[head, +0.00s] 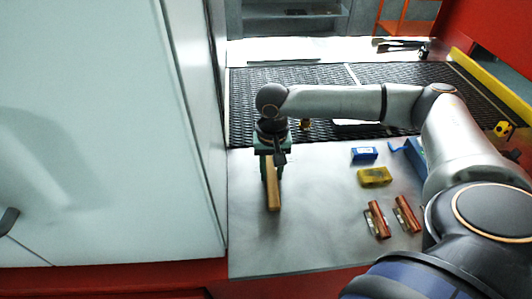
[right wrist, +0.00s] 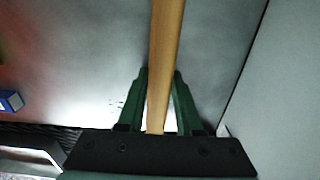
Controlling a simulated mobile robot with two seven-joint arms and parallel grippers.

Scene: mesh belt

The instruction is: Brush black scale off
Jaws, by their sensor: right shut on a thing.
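My right gripper (head: 271,158) is shut on a wooden handle (head: 272,190) over the left part of the metal table. In the right wrist view the green fingers (right wrist: 158,80) stand on both sides of the handle (right wrist: 165,45). The handle points toward the table's front edge; whether it carries bristles is hidden. The dark mesh belt (head: 420,75) lies behind the table, partly covered by my right arm. A pale flat piece, mostly hidden by my forearm, lies at the belt's near edge. I cannot make out black scale. My left gripper is not in view.
A tall pale panel (head: 100,120) stands close to the gripper's left. On the metal table (head: 310,240) are a blue box (head: 364,154), a yellow block (head: 374,177) and two copper-coloured pieces (head: 377,220). Dark-headed tools (head: 398,43) lie behind the belt. The table's front middle is clear.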

